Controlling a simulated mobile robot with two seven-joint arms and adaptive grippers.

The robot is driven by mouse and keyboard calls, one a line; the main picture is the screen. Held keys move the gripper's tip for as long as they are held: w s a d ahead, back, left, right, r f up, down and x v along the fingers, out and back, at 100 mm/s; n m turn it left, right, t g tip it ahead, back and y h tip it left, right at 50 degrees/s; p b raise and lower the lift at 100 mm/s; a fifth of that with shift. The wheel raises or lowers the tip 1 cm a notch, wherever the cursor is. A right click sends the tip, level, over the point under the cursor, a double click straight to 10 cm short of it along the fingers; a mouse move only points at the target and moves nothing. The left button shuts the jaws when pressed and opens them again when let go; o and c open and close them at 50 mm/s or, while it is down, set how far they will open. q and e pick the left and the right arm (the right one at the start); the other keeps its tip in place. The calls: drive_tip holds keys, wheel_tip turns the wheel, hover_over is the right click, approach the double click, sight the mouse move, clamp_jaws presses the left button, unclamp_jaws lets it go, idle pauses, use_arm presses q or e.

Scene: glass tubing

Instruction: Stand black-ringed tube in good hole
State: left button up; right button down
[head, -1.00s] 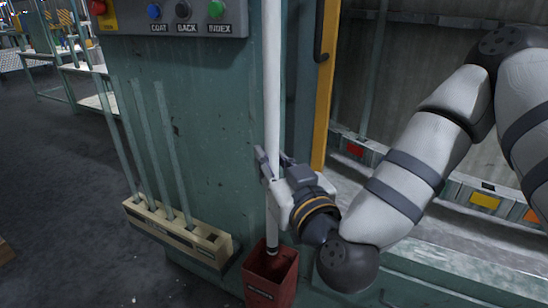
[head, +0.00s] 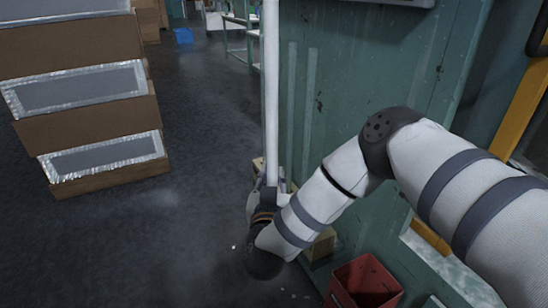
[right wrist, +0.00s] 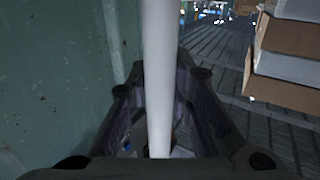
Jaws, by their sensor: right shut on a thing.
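My right gripper (head: 270,184) is shut on a long white tube (head: 271,90), held upright beside the green cabinet. In the right wrist view the tube (right wrist: 159,65) runs between the two fingers. Its lower end and any black ring are hidden behind my gripper and arm. The beige rack (head: 322,246) is mostly hidden behind my right arm, so its holes cannot be seen. Thin glass tubes (head: 310,110) stand upright behind the arm, against the cabinet. My left gripper is not in view.
A red bin (head: 362,284) is at the bottom, right of the rack. The green cabinet (head: 385,70) fills the middle right. Stacked cartons (head: 85,122) stand at the left. The dark floor (head: 190,130) between cartons and cabinet is clear.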

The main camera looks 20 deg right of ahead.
drive_tip(key=shift+w+a+f+m+h, duration=0.1)
drive_tip(key=shift+w+f+m+h, duration=0.15)
drive_tip(key=shift+f, duration=0.25)
drive_tip(key=shift+w+f+m+h, duration=0.15)
drive_tip(key=shift+w+f+h, duration=0.15)
drive_tip(key=shift+f, duration=0.2)
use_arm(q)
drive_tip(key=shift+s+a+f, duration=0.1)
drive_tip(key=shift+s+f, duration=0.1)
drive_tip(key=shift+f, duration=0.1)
use_arm(e)
drive_tip(key=shift+r+g, duration=0.15)
drive_tip(key=shift+g, duration=0.15)
drive_tip(key=shift+s+r, duration=0.1)
drive_tip(key=shift+r, duration=0.1)
drive_tip(key=shift+w+d+p, duration=0.55)
drive_tip(key=shift+d+p, duration=0.15)
drive_tip(key=shift+d, duration=7.3)
use_arm(q)
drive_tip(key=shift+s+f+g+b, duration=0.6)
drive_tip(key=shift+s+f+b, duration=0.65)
drive_tip(key=shift+b, duration=0.7)
use_arm(e)
wheel_tip(320, 180, down, 9)
drive_tip(key=shift+f, duration=0.2)
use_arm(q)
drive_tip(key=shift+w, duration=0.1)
